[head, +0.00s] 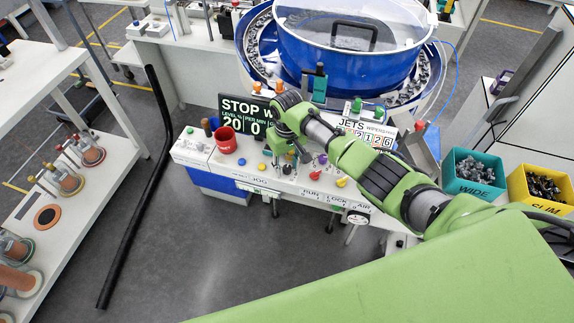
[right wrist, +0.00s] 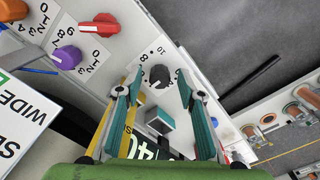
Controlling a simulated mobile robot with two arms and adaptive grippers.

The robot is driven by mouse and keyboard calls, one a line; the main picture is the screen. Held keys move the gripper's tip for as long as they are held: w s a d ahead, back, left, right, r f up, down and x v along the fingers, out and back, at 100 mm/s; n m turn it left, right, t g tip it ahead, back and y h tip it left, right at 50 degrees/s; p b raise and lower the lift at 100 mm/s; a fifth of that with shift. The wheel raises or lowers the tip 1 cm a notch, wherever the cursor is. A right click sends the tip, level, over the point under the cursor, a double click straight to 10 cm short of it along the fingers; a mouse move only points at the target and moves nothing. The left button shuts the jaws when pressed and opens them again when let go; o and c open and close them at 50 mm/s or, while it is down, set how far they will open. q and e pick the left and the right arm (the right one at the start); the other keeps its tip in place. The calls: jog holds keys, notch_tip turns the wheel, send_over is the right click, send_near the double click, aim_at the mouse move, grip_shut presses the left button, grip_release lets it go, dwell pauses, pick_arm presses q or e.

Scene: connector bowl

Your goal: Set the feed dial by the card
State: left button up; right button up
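A dark dial knob (right wrist: 158,76) with a pale pointer mark sits on a white plate with printed numbers. My right gripper (right wrist: 159,86) is open, with one teal finger on each side of the knob; contact cannot be told. In the head view my right gripper (head: 291,150) is low over the panel (head: 220,166), partly hidden by its own arm. My left gripper is out of view.
A red cup (head: 226,140) stands on the panel's left. The blue bowl (head: 345,60) is behind, and teal (head: 470,187) and yellow (head: 535,195) bins are at right.

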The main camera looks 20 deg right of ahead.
aim_at(287, 167)
notch_tip(287, 167, up, 12)
dwell(0.6)
dwell(0.4)
